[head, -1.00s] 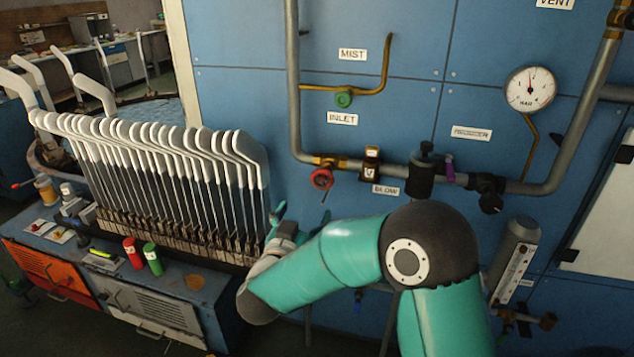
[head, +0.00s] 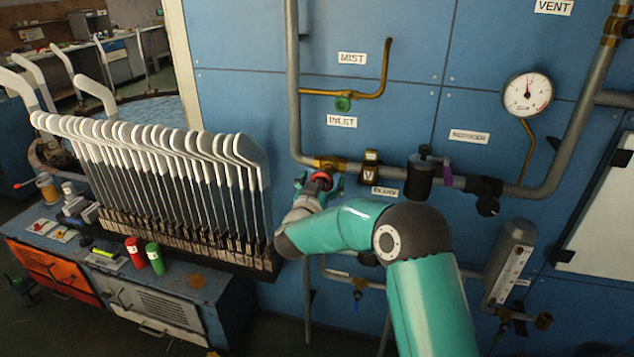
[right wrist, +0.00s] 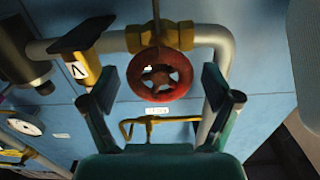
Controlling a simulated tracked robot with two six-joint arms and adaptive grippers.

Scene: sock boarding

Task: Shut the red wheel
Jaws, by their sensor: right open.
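The red wheel (head: 322,179) sits on a brass valve at the lower left bend of the grey pipe, by the INLET label (head: 342,121). In the right wrist view the red wheel (right wrist: 160,74) faces me, round with spokes and a hub. My right gripper (head: 320,184) is open. Its two fingertips (right wrist: 160,88) stand on either side of the wheel, with gaps to its rim. I cannot tell how deep the fingers reach along it. My left gripper is not in view.
A green wheel (head: 343,103) is on the brass MIST pipe above. A brass valve body (head: 370,170) and a black fitting (head: 419,178) are right of the wheel. A rack of white sock boards (head: 175,185) stands close on the left. A gauge (head: 527,94) hangs at upper right.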

